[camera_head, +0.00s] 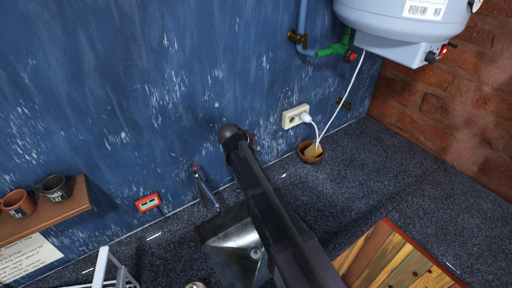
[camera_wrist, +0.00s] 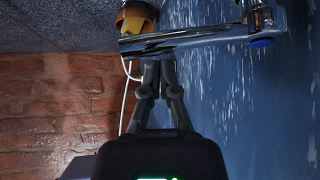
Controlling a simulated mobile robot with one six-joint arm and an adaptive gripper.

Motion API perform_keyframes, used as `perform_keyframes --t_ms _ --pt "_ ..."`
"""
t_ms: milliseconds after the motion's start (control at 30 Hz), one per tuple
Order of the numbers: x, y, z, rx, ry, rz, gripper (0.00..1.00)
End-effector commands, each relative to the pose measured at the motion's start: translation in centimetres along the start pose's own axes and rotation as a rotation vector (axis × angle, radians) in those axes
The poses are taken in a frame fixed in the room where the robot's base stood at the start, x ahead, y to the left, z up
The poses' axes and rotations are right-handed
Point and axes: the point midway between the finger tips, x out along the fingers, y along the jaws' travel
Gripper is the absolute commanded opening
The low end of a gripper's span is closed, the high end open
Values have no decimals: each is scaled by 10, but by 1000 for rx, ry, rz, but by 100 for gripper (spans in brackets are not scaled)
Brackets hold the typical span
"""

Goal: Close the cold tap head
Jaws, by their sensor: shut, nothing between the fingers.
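The chrome tap shows in the wrist view as a shiny horizontal tube (camera_wrist: 190,40) across the top, with a blue-marked end, the cold tap head (camera_wrist: 261,43), at its right. In the head view the tap (camera_head: 205,188) stands by the blue wall, left of my arm, with a small red mark at its top; the blue mark does not show there. My gripper (camera_wrist: 158,68) is shut and empty in the wrist view. Its fingertips overlap the tube's lower edge in the picture, left of the blue mark; I cannot tell if they touch. My arm hides the gripper in the head view.
A metal sink (camera_head: 228,232) lies below the tap, partly behind my arm. A brown bowl with a yellow sponge (camera_head: 312,153) and a socket (camera_head: 296,116) with a white cable are to the right. A boiler (camera_head: 400,30) hangs upper right. A shelf with cups (camera_head: 40,212) is left.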

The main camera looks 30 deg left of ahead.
Motion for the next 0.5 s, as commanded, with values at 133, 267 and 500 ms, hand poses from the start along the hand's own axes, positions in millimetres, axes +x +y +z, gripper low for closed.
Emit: perform_keyframes --t_ms 133,267,500 --pt "-8 1 13 -2 1 0 0" --pt "-12 1 18 0 1 0 0" --pt "-13 0 19 1 1 1 0"
